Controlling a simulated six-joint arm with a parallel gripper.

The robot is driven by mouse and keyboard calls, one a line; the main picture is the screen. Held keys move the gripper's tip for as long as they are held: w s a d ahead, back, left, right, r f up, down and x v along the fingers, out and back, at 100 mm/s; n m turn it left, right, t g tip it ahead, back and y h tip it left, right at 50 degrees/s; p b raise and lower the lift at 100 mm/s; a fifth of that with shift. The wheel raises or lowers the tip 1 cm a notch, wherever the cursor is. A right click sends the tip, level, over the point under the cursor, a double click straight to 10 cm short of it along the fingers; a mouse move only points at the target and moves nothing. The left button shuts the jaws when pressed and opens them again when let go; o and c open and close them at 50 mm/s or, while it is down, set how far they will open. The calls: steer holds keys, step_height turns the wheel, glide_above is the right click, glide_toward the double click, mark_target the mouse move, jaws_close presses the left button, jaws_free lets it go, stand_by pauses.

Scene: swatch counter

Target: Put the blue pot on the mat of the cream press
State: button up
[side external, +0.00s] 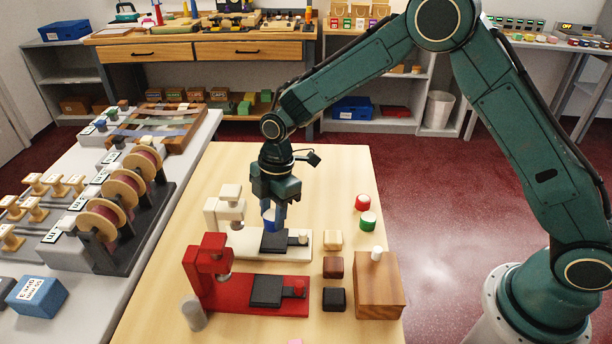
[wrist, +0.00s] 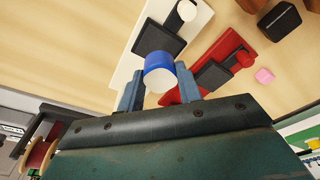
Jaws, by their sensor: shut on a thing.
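My gripper (side external: 271,218) is shut on the blue pot (side external: 268,214), a small blue and white cylinder held upright between the fingers. In the wrist view the pot (wrist: 158,62) sits between the two fingertips (wrist: 158,82). The cream press (side external: 229,208) stands on the table with a dark square mat (side external: 275,243) on its base. The pot is at the mat's back left side in the side view; I cannot tell whether it touches. In the wrist view the mat (wrist: 158,38) shows just beyond the pot, partly covered by it.
A red press (side external: 207,268) with its own dark mat (side external: 266,291) stands in front. Cream, brown and black blocks, a wooden block (side external: 378,287), red and green pots (side external: 368,221) are on the right. A grey cylinder (side external: 193,314) stands front left. The table's back is clear.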

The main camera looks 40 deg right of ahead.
steer(key=shift+f, duration=2)
steer(key=shift+f, duration=0.15)
steer(key=o, duration=1)
steer(key=r, duration=0.3)
steer(key=d+r, duration=0.1)
steer(key=r, duration=0.7)
steer(key=shift+d+r, duration=0.1)
steer(key=shift+d, duration=0.2)
steer(key=shift+d+r, duration=0.1)
steer(key=shift+r, duration=0.4)
steer(key=shift+r, duration=0.1)
